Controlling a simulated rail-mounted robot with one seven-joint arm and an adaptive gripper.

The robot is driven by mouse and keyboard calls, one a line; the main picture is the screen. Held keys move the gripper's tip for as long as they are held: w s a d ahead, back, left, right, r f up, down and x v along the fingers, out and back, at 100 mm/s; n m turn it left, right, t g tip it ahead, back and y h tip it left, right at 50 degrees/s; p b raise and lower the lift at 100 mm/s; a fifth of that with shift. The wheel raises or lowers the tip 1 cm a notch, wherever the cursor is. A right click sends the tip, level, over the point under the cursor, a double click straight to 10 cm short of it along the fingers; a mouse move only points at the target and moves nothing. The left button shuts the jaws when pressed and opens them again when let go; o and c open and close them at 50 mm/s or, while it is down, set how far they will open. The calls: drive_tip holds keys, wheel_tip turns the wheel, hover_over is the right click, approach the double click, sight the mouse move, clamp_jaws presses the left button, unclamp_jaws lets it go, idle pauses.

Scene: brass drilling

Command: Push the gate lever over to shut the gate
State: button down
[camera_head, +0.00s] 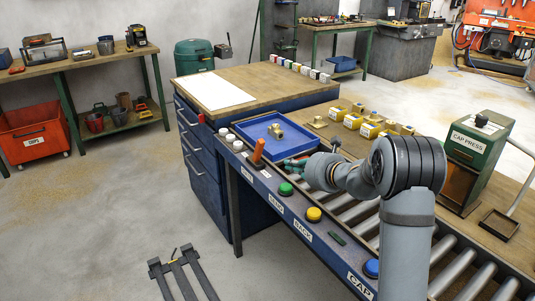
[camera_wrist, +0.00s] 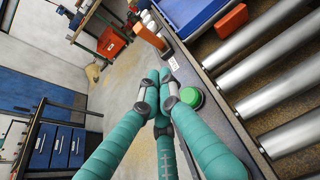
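The gate lever (camera_head: 258,150) has an orange-brown handle and stands on the front rail of the conveyor, above a small white label. It leans slightly and also shows near the top of the wrist view (camera_wrist: 150,38). My gripper (camera_head: 288,162), with teal fingers, is to the right of the lever and apart from it. In the wrist view its fingertips (camera_wrist: 160,78) are drawn together with nothing between them, pointing towards the lever. A red-orange block (camera_wrist: 231,20) lies by the rollers; I cannot tell whether it is the gate.
A green button (camera_head: 286,189), a yellow button (camera_head: 314,214) and a blue button (camera_head: 372,268) line the rail. A blue tray (camera_head: 246,130) with a brass fitting is behind the lever. White knobs (camera_head: 232,138) stand left of it. Rollers (camera_head: 345,205) run right.

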drive_tip(key=p, duration=0.1)
approach(261, 151)
wheel_tip(261, 151, down, 3)
drive_tip(key=shift+f, duration=0.1)
drive_tip(key=shift+w+a+r+p, duration=0.15)
drive_tip(key=shift+w+a+p, duration=0.3)
drive_tip(key=shift+w, duration=0.15)
drive_tip(key=shift+w+a+r+p, duration=0.15)
drive_tip(key=shift+w+a+p, duration=0.2)
drive_tip(key=shift+w+p, duration=0.15)
drive_tip(key=shift+w+a+r+p, duration=0.3)
drive_tip(key=shift+w+a, duration=0.05)
drive_tip(key=shift+w, duration=0.15)
drive_tip(key=shift+w+a, duration=0.25)
drive_tip(key=shift+w, duration=0.05)
